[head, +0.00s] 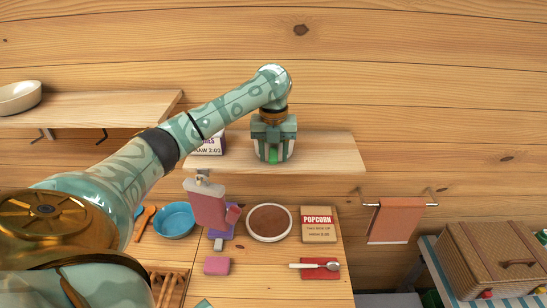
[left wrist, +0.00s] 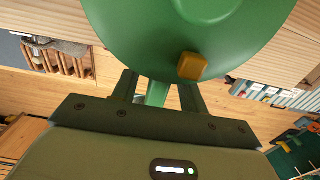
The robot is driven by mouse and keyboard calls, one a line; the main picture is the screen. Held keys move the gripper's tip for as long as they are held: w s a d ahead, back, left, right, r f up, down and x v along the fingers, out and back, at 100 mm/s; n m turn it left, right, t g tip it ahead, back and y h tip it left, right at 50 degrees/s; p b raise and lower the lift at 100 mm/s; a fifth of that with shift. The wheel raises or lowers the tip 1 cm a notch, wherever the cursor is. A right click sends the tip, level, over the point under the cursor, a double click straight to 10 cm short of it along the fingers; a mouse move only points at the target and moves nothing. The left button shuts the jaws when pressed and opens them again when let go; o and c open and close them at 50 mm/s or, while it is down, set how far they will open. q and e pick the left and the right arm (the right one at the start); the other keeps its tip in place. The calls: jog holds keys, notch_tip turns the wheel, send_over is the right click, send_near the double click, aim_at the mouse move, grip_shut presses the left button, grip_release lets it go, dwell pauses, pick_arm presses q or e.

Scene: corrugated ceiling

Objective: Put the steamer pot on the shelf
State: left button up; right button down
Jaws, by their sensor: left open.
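The green steamer pot (head: 273,156) is at the wooden shelf (head: 335,152) in the head view, mostly hidden by my left gripper. In the left wrist view a large green round body (left wrist: 170,35) with a yellow-orange knob (left wrist: 192,66) fills the top, close to the camera. My left gripper (head: 274,150) points down over the shelf. In the left wrist view its two fingers (left wrist: 157,92) are apart, with a green part of the pot showing between them. I cannot tell whether they touch it. My right gripper is not in view.
A white box (head: 210,145) stands on the shelf left of my gripper. The shelf's right part is clear. A towel (head: 390,222) hangs right.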

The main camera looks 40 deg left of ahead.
pick_arm(q)
notch_tip(320, 180, up, 10)
jog(key=shift+p, duration=1)
jog(key=shift+d+f, duration=0.1)
